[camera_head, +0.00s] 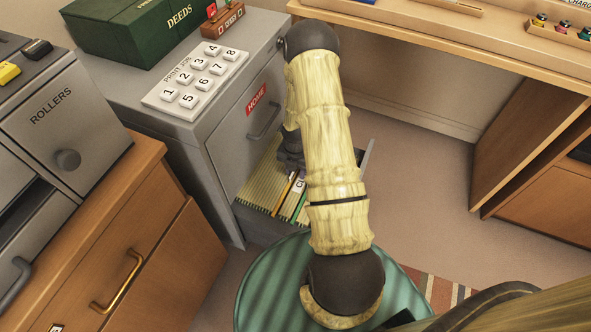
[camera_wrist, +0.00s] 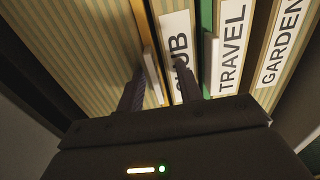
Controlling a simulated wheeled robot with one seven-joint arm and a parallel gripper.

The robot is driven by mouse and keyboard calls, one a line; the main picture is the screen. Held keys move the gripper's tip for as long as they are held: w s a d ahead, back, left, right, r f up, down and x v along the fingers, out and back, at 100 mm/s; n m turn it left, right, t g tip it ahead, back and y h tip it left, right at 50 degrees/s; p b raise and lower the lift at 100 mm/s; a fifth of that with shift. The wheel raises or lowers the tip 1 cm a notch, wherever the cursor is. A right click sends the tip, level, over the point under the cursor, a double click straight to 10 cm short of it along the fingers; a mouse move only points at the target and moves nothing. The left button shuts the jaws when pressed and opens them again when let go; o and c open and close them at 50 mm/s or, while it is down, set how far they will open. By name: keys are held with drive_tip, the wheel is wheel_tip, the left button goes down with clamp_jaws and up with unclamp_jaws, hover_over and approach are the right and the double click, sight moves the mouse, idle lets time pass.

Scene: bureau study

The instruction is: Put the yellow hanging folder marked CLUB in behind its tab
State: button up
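The open drawer (camera_head: 367,158) of the grey cabinet holds hanging folders under my arm in the head view. In the wrist view a white label (camera_wrist: 176,30) reads CLUB, its first letters partly covered by my right finger. A narrow yellow-orange edge (camera_wrist: 149,62) stands just left of that label; a yellow-orange strip also shows in the head view (camera_head: 284,193). My gripper (camera_wrist: 162,73) points down into the drawer with its two fingers apart, one on each side of the yellow-orange edge. I cannot tell whether either finger touches it.
Labels TRAVEL (camera_wrist: 231,48) and GARDEN (camera_wrist: 280,43) stand right of CLUB, with a green edge (camera_wrist: 207,35) between CLUB and TRAVEL. Striped yellowish folders (camera_wrist: 75,45) fill the left. A keypad (camera_head: 195,78) and green DEEDS box (camera_head: 140,25) sit on the cabinet. A teal round seat (camera_head: 265,285) stands in front.

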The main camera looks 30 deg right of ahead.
wheel_tip(320, 180, up, 17)
drive_tip(key=p, duration=0.7)
drive_tip(key=shift+r, duration=0.2)
idle(0.5)
drive_tip(key=s+a+r+m+t, duration=0.1)
drive_tip(key=s+a+r+m, duration=0.55)
drive_tip(key=r+m, duration=0.5)
drive_tip(key=s+a+r+m+t, duration=0.2)
drive_tip(key=s+a+r+m, duration=0.5)
drive_tip(key=m, duration=0.7)
wheel_tip(320, 180, up, 36)
drive_tip(key=w+p, duration=0.1)
drive_tip(key=p, duration=3.3)
drive_tip(key=shift+p, duration=0.3)
